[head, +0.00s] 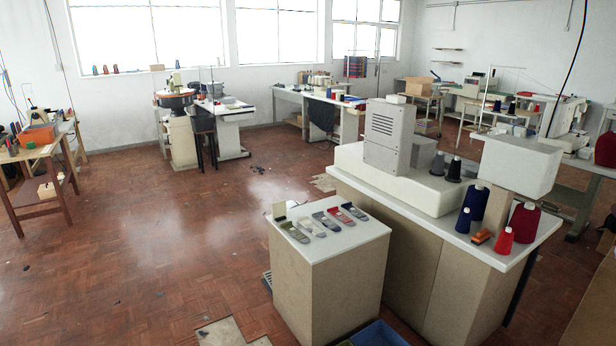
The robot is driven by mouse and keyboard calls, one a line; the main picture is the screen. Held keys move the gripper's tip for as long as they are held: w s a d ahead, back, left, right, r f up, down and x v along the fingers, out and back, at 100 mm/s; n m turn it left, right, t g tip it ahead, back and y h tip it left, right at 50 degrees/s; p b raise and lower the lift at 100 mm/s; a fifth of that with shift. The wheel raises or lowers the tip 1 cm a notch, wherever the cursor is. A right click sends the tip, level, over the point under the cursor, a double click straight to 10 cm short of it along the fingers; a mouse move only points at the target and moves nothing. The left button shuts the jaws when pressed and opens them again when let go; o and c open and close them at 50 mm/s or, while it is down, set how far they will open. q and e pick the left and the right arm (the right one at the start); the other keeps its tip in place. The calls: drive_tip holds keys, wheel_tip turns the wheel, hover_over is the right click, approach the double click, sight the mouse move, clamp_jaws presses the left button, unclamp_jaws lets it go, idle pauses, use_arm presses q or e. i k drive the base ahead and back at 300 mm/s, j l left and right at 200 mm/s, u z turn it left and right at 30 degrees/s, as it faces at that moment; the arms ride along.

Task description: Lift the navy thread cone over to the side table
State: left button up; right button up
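Two navy thread cones stand upright on the white top of the machine station at the right: a larger navy cone (474,203) and a smaller navy cone (463,221) just in front of it. A lower cabinet with a white top (308,247) stands against the left side of the station; I cannot tell whether it is the side table. A wooden table (34,152) stands at the far left. Neither of my grippers is in view.
Red cones (523,221) (503,241) and an orange-brown item (480,237) stand near the navy cones. Several strips (326,221) lie on the cabinet top. A blue bin (378,335) is below. Open floor (170,240) lies left.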

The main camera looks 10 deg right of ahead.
sight(498, 104)
drive_tip(key=i+j+u, duration=0.25)
drive_tip(key=i+u, duration=0.15)
drive_tip(key=i, duration=0.5)
drive_tip(key=i+l+u, duration=0.1)
drive_tip(key=i+u, duration=0.35)
drive_tip(key=i, duration=0.45)
drive_tip(key=i+z, duration=0.1)
drive_tip(key=i, duration=1.7)
drive_tip(key=i+z, duration=0.15)
drive_tip(key=i, duration=0.8)
drive_tip(key=i+j, duration=0.1)
drive_tip(key=i, duration=0.8)
drive_tip(key=i+l+z, duration=0.2)
drive_tip(key=i+z, duration=0.65)
drive_tip(key=i+j+z, duration=0.1)
drive_tip(key=i+z, duration=0.3)
drive_tip(key=i+j+z, duration=0.25)
drive_tip(key=i+z, duration=0.2)
drive_tip(key=i+l+z, duration=0.2)
drive_tip(key=i+z, duration=0.15)
drive_tip(key=i, duration=0.25)
drive_tip(key=i+l+z, duration=0.1)
drive_tip(key=i+z, duration=0.25)
drive_tip(key=i, duration=0.25)
drive_tip(key=i+j+z, duration=0.1)
drive_tip(key=i+z, duration=0.25)
drive_tip(key=i, duration=5.7)
drive_tip(key=l, duration=0.1)
